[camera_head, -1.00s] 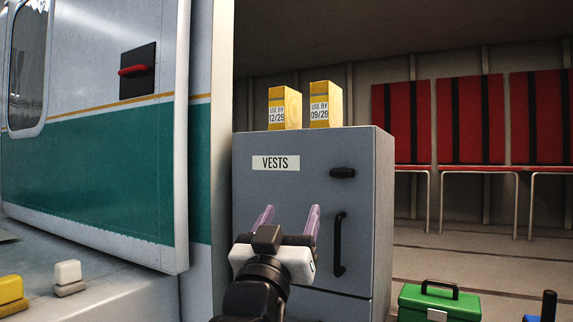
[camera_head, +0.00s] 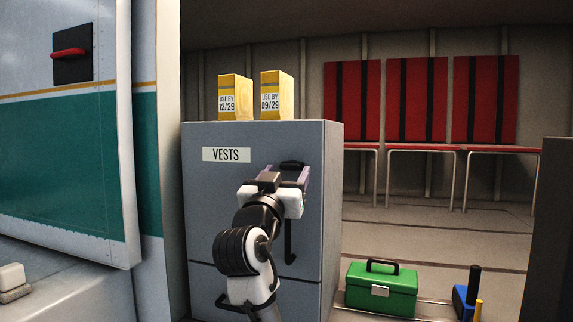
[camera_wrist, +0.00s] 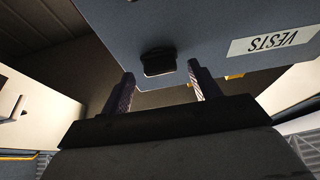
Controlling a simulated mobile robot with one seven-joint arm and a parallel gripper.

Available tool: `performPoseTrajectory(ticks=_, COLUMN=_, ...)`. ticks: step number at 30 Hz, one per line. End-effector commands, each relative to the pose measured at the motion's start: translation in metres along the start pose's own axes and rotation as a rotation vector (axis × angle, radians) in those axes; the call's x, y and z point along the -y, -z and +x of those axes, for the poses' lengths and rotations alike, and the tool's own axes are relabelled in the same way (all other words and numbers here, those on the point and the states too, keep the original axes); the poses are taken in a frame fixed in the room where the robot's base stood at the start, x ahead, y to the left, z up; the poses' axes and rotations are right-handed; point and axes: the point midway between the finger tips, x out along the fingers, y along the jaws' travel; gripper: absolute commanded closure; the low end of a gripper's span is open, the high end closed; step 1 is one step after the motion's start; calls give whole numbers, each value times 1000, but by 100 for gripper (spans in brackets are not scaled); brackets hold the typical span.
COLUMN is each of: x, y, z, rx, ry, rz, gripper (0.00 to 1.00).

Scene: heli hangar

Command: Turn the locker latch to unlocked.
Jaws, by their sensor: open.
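The grey locker (camera_head: 215,235) with the VESTS label (camera_head: 227,154) stands in the middle of the head view. Its black latch (camera_head: 291,164) is at the upper right of the front and looks roughly horizontal; my gripper partly hides it. My gripper (camera_head: 287,172) is open and empty in front of the latch. In the wrist view, which is upside down, the latch (camera_wrist: 158,62) lies just beyond and between the two fingertips (camera_wrist: 161,76), with no contact visible. A black vertical handle (camera_head: 290,243) is below the latch, partly behind my arm.
Two yellow boxes (camera_head: 235,98) (camera_head: 276,95) stand on the locker top. A green toolbox (camera_head: 381,290) is on the floor to the right. A teal and white door panel (camera_head: 65,170) is at left. Red seats (camera_head: 416,100) line the back wall.

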Motion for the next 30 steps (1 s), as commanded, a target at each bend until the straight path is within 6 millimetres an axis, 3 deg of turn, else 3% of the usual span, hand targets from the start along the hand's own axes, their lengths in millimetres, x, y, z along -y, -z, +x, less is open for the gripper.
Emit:
performPoseTrajectory(ticks=4, x=0, y=0, z=10, rx=1, ry=0, rz=-1, gripper=38)
performPoseTrajectory(ticks=13, x=0, y=-1, z=12, rx=0, ry=0, rz=-1, gripper=38)
performPoseTrajectory(ticks=23, x=0, y=-1, z=11, rx=0, ry=0, rz=0, gripper=81)
performPoseTrajectory(ticks=30, x=1, y=-1, z=11, rx=0, ry=-6, rz=16, gripper=83)
